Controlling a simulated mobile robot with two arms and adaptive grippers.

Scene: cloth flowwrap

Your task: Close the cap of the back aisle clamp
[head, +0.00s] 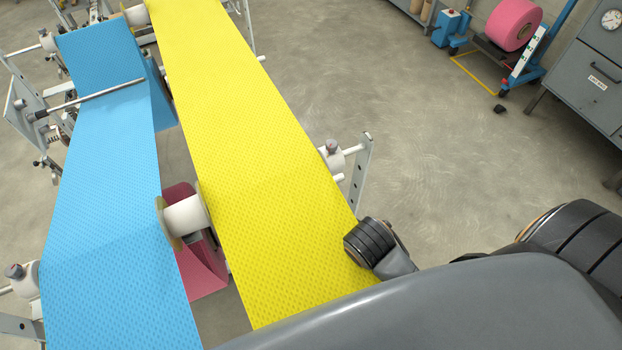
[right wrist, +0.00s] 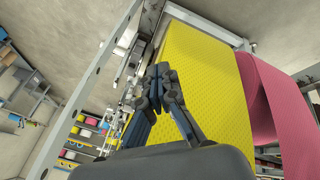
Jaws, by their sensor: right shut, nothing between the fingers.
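A yellow web (head: 235,150) and a blue web (head: 110,180) run side by side through a machine in the head view. A white roller end with a dark knob (head: 332,150) sits at the yellow web's right edge beside a perforated metal post. I cannot tell whether this is the back aisle clamp or whether its cap is open. My right gripper (right wrist: 160,75) is shut and empty in the right wrist view, in front of the yellow web (right wrist: 205,75). It does not show in the head view. My left gripper is in neither view.
A metal upright (right wrist: 95,80) stands left of my right gripper, and a pink web (right wrist: 275,110) hangs at right. A grey cabinet (head: 590,85) and a pink roll (head: 512,25) on a blue lift stand at the far right. The floor (head: 440,130) between is mostly clear.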

